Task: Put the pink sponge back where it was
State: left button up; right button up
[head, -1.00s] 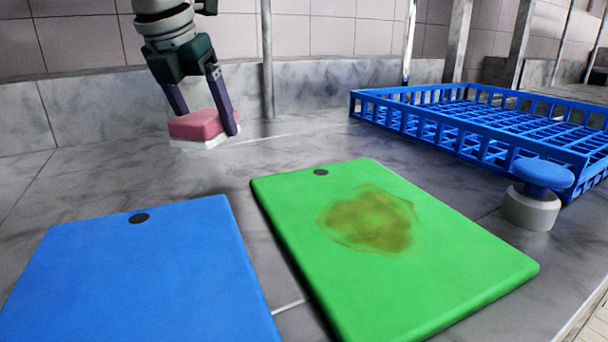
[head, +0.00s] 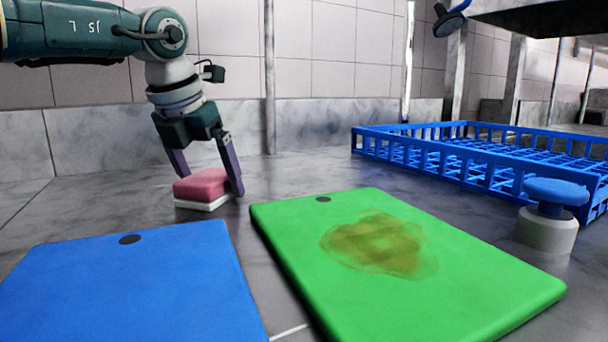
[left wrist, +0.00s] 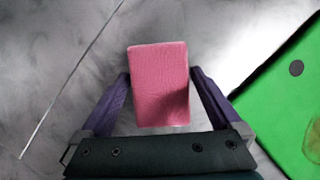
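The pink sponge (head: 202,184), with a white bottom layer, is at the counter behind the gap between the blue and green boards. It sits level, on the counter or just above it; I cannot tell which. In the left wrist view the sponge (left wrist: 158,85) lies between the fingertips (left wrist: 160,75), pink face toward the camera. My right gripper is not in view.
A blue cutting board (head: 130,290) lies front left. A green cutting board (head: 400,285) with a brown stain (head: 380,245) lies to its right. A blue rack (head: 470,165) stands back right. A blue-topped grey knob-like object (head: 550,210) stands by the rack. Counter left of the sponge is clear.

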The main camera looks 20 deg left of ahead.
pick_arm(q)
jog(key=shift+r, duration=0.15)
jog(key=shift+r, duration=0.25)
jog(key=p+v, duration=0.1)
jog(key=v, duration=1)
jog(key=shift+s+r+p, duration=0.2)
jog(key=shift+r+p, duration=0.05)
jog(key=shift+p, duration=0.05)
jog(key=shift+d, duration=0.1)
